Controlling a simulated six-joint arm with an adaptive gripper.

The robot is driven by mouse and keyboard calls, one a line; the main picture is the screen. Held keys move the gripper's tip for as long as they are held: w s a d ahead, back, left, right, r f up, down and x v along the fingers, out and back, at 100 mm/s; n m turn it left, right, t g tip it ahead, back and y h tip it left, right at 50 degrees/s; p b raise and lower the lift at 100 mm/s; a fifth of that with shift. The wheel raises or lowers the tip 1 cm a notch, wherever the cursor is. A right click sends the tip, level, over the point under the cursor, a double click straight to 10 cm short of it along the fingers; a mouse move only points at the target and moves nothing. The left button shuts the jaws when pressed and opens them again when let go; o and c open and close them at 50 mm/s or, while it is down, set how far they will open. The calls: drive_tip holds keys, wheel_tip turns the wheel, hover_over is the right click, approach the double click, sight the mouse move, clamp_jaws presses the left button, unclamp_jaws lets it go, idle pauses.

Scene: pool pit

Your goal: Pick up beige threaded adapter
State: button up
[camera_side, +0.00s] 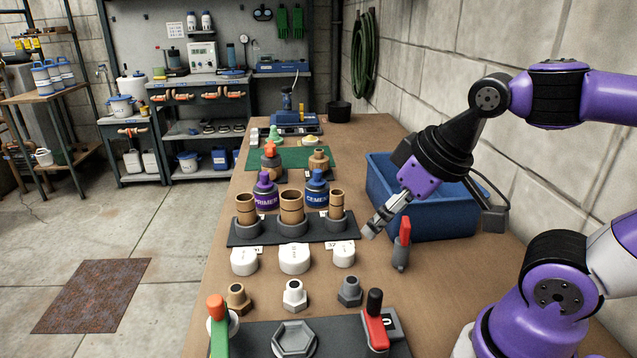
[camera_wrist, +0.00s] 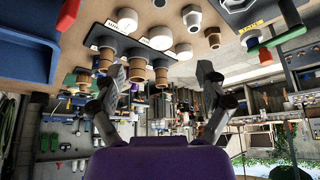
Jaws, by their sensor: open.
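The beige threaded adapter (camera_side: 238,297) stands at the left of a row of three adapters near the front of the bench. It looks tan, with a hex base and a dark opening on top. In the wrist view, which looks upside down, it appears as a small tan piece (camera_wrist: 212,37) toward the upper right. A white adapter (camera_side: 294,294) and a grey adapter (camera_side: 349,291) stand to its right. My gripper (camera_side: 380,217) is open and empty, above the bench's right side, well apart from the beige adapter. Both fingers (camera_wrist: 161,72) show in the wrist view.
White caps (camera_side: 294,259) sit behind the adapters, before a dark rack (camera_side: 238,238) of brown pipes. A grey plate (camera_side: 260,337) with upright handles lies in front.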

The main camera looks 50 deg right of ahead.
drive_tip(key=m+g, duration=0.2)
drive_tip(key=g, duration=0.3)
hover_over(236, 288)
wheel_tip(236, 288, down, 5)
drive_tip(key=shift+g, duration=0.3)
wheel_tip(236, 288, down, 6)
drive_tip(key=shift+r, duration=0.1)
wheel_tip(236, 288, down, 6)
drive_tip(key=shift+f, duration=0.1)
drive_tip(key=c, duration=1.2)
